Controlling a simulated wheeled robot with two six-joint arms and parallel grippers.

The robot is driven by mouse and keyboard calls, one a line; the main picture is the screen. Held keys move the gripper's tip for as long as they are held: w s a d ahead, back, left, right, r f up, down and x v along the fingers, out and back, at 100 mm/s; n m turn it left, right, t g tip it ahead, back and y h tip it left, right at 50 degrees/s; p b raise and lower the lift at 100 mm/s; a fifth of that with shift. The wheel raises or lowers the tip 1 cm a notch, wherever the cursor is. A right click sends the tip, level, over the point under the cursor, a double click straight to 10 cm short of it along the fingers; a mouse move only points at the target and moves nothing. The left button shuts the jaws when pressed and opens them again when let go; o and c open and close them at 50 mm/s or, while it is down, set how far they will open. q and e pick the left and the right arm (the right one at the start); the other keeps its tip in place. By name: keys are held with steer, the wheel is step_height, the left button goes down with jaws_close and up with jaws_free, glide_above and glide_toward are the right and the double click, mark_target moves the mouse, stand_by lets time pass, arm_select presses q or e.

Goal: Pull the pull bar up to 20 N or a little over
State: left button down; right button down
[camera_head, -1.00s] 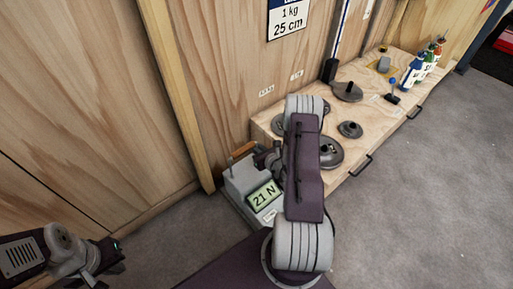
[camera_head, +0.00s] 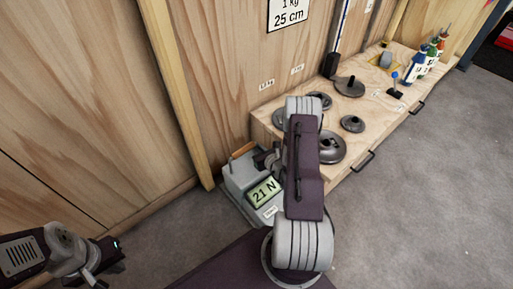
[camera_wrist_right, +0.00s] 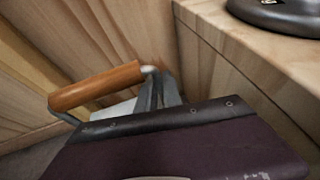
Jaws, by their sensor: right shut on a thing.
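The pull bar (camera_head: 242,151) has an orange-brown grip on a grey metal frame, at the top of a grey force gauge box (camera_head: 237,178). The gauge display (camera_head: 264,192) reads 21 N. My right gripper (camera_head: 259,159) is at the right end of the pull bar and shut on it; my arm hides part of this. In the right wrist view the orange grip (camera_wrist_right: 97,86) lies tilted, its right end by the grey fingers (camera_wrist_right: 157,92). My left gripper (camera_head: 108,258) is at the lower left, away from the gauge; its jaws are unclear.
A low wooden bench (camera_head: 380,130) right of the gauge carries several dark round weights (camera_head: 350,87), a blue-topped lever (camera_head: 395,84) and bottles (camera_head: 427,60). A plywood wall (camera_head: 90,90) stands behind.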

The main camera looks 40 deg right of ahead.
steer(key=c, duration=1.4)
jaws_free()
steer(key=shift+c, duration=0.2)
steer(key=p+v, duration=0.6)
steer(key=v, duration=0.2)
steer(key=shift+s+r, duration=0.25)
steer(key=shift+s, duration=0.3)
steer(key=shift+w+a, duration=0.1)
